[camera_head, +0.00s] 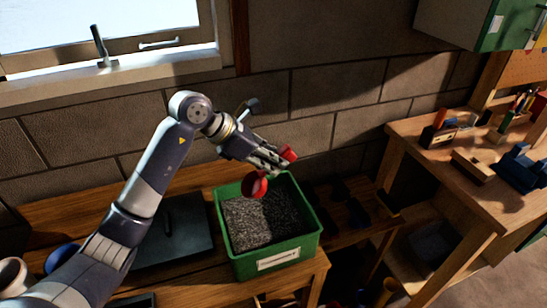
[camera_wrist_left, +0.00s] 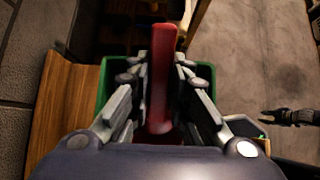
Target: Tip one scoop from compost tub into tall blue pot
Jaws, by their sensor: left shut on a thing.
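My left gripper (camera_head: 272,160) is shut on the red scoop (camera_head: 256,187), above the back of the green compost tub (camera_head: 276,263). The scoop's handle fills the space between the fingers in the left wrist view (camera_wrist_left: 162,80). I cannot tell whether the scoop's bowl holds anything. The tub holds dark and greyish grainy material and has a white label on its front. A blue rounded thing (camera_head: 62,257), perhaps the blue pot, is partly hidden behind my left arm. A dark gripper, apparently my right one (camera_wrist_left: 270,117), shows at the right of the wrist view, its opening unclear.
The tub stands on a wooden bench (camera_head: 188,277). A dark flat lidded box (camera_head: 175,232) is left of it and a pale pot (camera_head: 12,274) at the far left. A wooden workbench (camera_head: 430,160) with tools stands at right. A block wall and window are behind.

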